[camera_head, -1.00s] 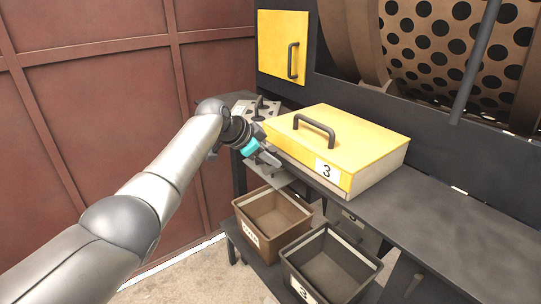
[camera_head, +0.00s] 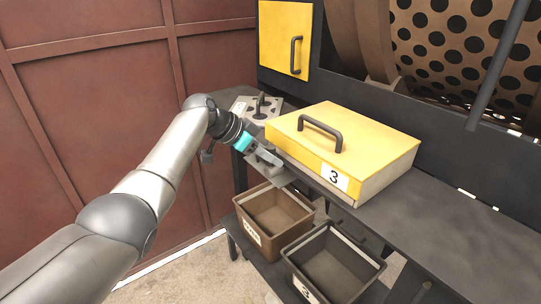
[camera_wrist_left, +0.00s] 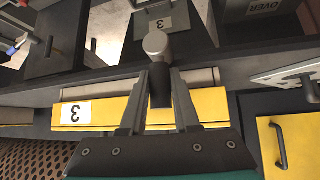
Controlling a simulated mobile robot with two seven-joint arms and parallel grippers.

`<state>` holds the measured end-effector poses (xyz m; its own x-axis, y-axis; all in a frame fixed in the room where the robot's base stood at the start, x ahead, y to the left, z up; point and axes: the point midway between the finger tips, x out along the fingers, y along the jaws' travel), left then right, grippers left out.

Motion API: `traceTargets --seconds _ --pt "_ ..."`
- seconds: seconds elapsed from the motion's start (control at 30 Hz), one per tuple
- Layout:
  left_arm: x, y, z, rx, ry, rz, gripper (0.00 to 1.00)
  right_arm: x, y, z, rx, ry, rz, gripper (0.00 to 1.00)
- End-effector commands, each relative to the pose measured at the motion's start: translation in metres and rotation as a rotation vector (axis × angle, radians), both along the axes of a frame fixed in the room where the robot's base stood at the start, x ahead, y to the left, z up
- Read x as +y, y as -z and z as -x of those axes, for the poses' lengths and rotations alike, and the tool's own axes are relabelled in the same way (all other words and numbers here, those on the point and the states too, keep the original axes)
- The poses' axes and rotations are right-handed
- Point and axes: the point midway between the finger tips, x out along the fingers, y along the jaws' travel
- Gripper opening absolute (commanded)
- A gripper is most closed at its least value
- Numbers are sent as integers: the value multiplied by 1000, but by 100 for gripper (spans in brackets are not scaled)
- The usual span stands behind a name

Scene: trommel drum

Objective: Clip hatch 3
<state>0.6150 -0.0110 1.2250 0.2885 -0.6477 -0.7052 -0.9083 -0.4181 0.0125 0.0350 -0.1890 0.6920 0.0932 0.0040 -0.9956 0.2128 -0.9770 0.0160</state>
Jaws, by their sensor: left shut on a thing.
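Hatch 3 is a yellow lid (camera_head: 350,140) with a dark bar handle and a white "3" label, lying flat on the dark ledge. In the left wrist view its yellow front (camera_wrist_left: 102,108) and label appear upside down behind the fingers. My left gripper (camera_head: 266,157) is at the left front corner of the hatch. In the left wrist view its fingers (camera_wrist_left: 160,80) are closed on a small dark cylinder with a round grey head (camera_wrist_left: 156,43), perhaps a clip part. Whether this piece touches the hatch I cannot tell. My right gripper is not in view.
A brown bin (camera_head: 246,224) and a dark bin marked 3 (camera_head: 293,268) stand below the ledge. A grey plate with holes and a handle (camera_head: 245,107) lies behind my gripper. The ledge (camera_head: 440,215) is clear to the right. The perforated drum (camera_head: 450,45) is behind.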

Motion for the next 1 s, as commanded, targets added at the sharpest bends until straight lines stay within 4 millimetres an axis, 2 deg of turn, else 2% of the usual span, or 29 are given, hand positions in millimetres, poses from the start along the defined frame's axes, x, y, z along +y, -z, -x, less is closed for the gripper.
traceTargets --seconds 0.07,0.1,0.33,0.67,0.87,1.0 --pt "1 2 0 7 -4 2 0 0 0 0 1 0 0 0" --pt "1 2 0 6 -4 2 34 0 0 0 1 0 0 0" --pt "1 1 0 3 -2 1 60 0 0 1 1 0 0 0" --pt "2 -1 0 1 -1 1 60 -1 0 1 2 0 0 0" --pt "13 -13 5 -1 -1 2 60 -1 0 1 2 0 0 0" --pt "27 -27 11 -3 -2 1 60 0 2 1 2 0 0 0"
